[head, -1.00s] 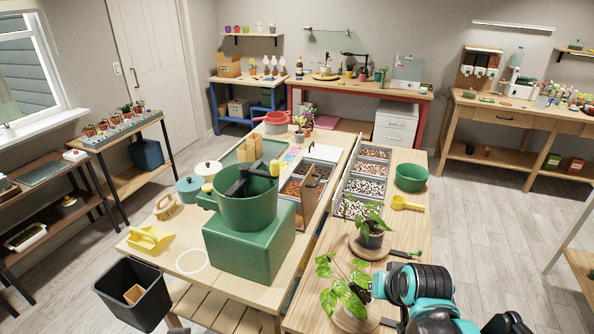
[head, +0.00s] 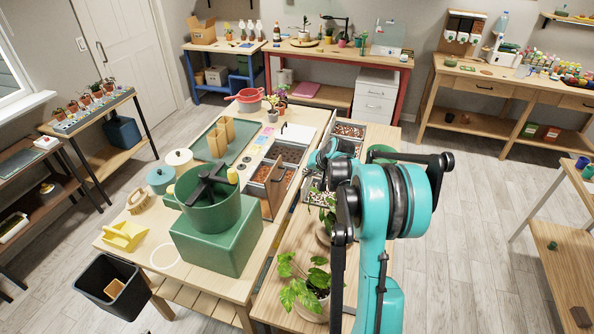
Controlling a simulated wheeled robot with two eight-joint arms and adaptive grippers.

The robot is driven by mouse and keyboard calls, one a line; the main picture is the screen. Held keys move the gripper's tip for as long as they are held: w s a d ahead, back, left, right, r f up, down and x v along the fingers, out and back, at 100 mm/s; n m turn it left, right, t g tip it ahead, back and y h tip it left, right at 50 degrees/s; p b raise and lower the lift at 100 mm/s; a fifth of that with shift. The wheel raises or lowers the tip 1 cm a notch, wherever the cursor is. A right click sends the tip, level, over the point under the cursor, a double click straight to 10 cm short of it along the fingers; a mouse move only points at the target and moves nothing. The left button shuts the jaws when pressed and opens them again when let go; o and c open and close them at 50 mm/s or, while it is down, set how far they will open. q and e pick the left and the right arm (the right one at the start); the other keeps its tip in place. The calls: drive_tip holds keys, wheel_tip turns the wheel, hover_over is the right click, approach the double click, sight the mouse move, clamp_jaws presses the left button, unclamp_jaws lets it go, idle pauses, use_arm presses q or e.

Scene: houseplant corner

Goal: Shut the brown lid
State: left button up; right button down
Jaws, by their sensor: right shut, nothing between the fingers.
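The brown lid (head: 274,188) is a flat panel standing upright, open, along the right side of the sunken bins in the left table. The bins near it hold dark soil (head: 286,153) and reddish-brown grains. My right arm reaches in from the lower right. My right gripper (head: 315,163) is small in view at the arm's far end, shut and empty. It is above the gap between the tables, right of and beyond the lid, apart from it. The arm's large links hide part of the right table. My left gripper is not in view.
A green pot (head: 209,204) on a green block (head: 215,243) stands left of the lid. Potted plants (head: 302,287) stand on the right table beside my arm. Brown blocks (head: 222,137) stand on a green tray (head: 207,151).

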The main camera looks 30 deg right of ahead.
drive_tip(key=w+a+f+b, duration=0.1)
drive_tip(key=w+a+f, duration=0.1)
drive_tip(key=w+f, duration=0.4)
drive_tip(key=shift+w+a, duration=0.2)
drive_tip(key=shift+w, duration=0.8)
drive_tip(key=shift+a+r, duration=0.1)
drive_tip(key=shift+r, duration=0.05)
